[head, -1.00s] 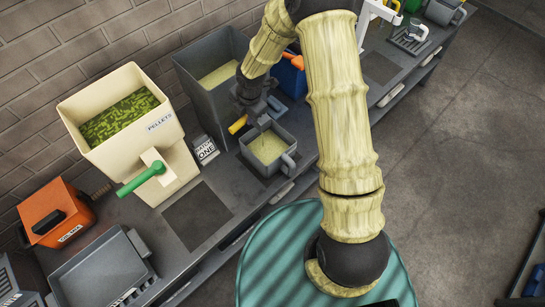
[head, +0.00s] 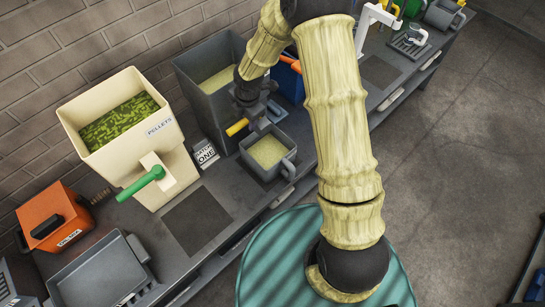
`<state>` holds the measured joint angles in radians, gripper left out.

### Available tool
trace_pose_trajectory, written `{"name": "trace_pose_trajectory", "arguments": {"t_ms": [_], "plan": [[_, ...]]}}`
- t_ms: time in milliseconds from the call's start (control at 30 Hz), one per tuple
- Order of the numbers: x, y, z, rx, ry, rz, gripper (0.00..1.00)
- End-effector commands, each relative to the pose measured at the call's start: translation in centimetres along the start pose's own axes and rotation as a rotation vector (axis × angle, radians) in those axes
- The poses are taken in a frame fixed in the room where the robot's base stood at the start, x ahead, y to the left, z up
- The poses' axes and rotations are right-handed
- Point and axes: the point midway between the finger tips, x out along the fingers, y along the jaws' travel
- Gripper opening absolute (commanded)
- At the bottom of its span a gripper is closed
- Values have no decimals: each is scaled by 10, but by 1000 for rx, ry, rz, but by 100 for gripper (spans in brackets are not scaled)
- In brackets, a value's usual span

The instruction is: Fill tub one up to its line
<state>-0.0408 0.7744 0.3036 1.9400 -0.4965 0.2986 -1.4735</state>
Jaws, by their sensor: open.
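A grey tub (head: 285,177) with a side handle stands on the bench, with pale yellowish material (head: 269,151) inside; I cannot make out a line on it. A small label sign (head: 205,153) ending in "ONE" stands just left of it. My gripper (head: 254,118) is open above the tub's back left edge, close to a yellow lever (head: 237,127) at the front of a tall grey bin (head: 192,75). The bin holds similar pale material. The fingertips are small and partly hidden, and I cannot tell whether they touch the lever.
A cream pellets hopper (head: 100,152) with a green handle (head: 141,184) stands left, holding green pellets. A dark square mat (head: 196,219) is bare. An orange box (head: 53,215) and grey tray (head: 100,277) sit far left.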

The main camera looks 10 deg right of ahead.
Motion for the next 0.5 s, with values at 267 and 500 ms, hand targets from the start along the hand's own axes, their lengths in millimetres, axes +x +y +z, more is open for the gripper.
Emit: {"name": "trace_pose_trajectory", "arguments": {"t_ms": [267, 500], "plan": [[-22, 1, 0, 1, 0, 0, 52], [-37, 0, 0, 1, 0, -1, 52]]}}
